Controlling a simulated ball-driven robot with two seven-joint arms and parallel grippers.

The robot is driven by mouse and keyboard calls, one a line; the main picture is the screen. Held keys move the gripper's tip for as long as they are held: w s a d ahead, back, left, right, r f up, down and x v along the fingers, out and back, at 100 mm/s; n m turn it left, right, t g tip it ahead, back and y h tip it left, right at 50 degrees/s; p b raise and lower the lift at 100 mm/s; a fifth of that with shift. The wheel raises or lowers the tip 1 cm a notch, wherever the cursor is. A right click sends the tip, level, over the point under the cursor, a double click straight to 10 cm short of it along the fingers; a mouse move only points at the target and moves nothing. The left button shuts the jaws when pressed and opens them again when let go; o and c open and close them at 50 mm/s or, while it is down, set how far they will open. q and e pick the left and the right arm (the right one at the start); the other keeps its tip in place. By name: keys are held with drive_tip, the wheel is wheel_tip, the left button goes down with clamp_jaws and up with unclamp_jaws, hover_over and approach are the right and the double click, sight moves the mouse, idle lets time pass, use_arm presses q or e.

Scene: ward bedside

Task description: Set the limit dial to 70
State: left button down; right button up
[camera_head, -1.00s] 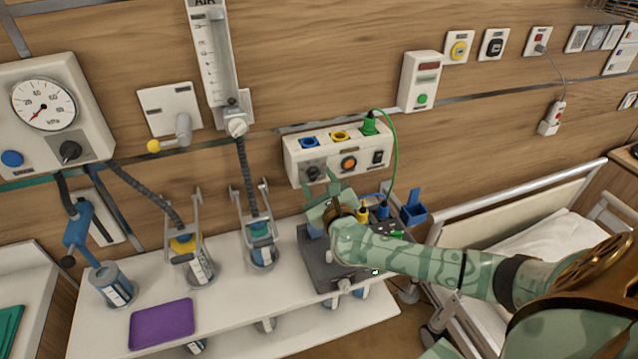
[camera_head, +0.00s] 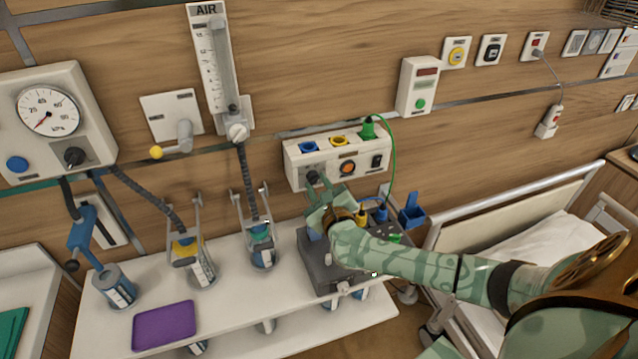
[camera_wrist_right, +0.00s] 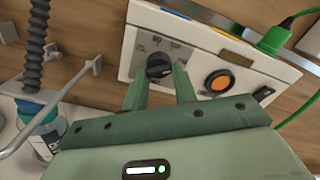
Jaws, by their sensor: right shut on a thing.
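The limit dial (camera_head: 312,174) is a small dark knob at the lower left of the white wall box with the blue, yellow and green sockets. In the right wrist view the dial (camera_wrist_right: 159,66) is a round black knob on a grey scale plate with small printed numbers. I cannot read clearly which number it points to. My right gripper (camera_head: 318,186) reaches up to it from below. In the wrist view its two green fingers (camera_wrist_right: 160,80) stand on either side of the knob, shut on it. My left gripper is not in view.
The white box (camera_head: 293,160) also carries an orange button (camera_head: 347,168) and a black switch (camera_head: 377,161). A green cable (camera_head: 393,150) hangs from its green plug. Below stands a dark grey unit (camera_head: 318,268) on the white shelf. Suction jars (camera_head: 262,250) stand to the left.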

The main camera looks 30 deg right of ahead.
drive_tip(key=n+p, duration=0.1)
drive_tip(key=n, duration=0.1)
drive_tip(key=n+p, duration=0.4)
drive_tip(key=shift+d+r, duration=0.1)
drive_tip(key=shift+r, duration=0.15)
drive_tip(key=n+p, duration=0.4)
drive_tip(key=n, duration=0.3)
drive_tip(key=shift+s+n+p, duration=0.1)
drive_tip(key=shift+n+p, duration=0.2)
drive_tip(key=shift+p, duration=0.1)
drive_tip(key=n+p, duration=0.2)
drive_tip(key=n, duration=0.4)
drive_tip(key=shift+r+p, duration=0.15)
drive_tip(key=shift+p, duration=0.15)
drive_tip(key=n, duration=0.2)
drive_tip(key=n+p, duration=0.1)
drive_tip(key=n, duration=0.2)
drive_tip(key=shift+a+n, duration=0.2)
drive_tip(key=shift+n, duration=0.1)
drive_tip(key=o, duration=1)
drive_tip(key=shift+c, duration=0.2)
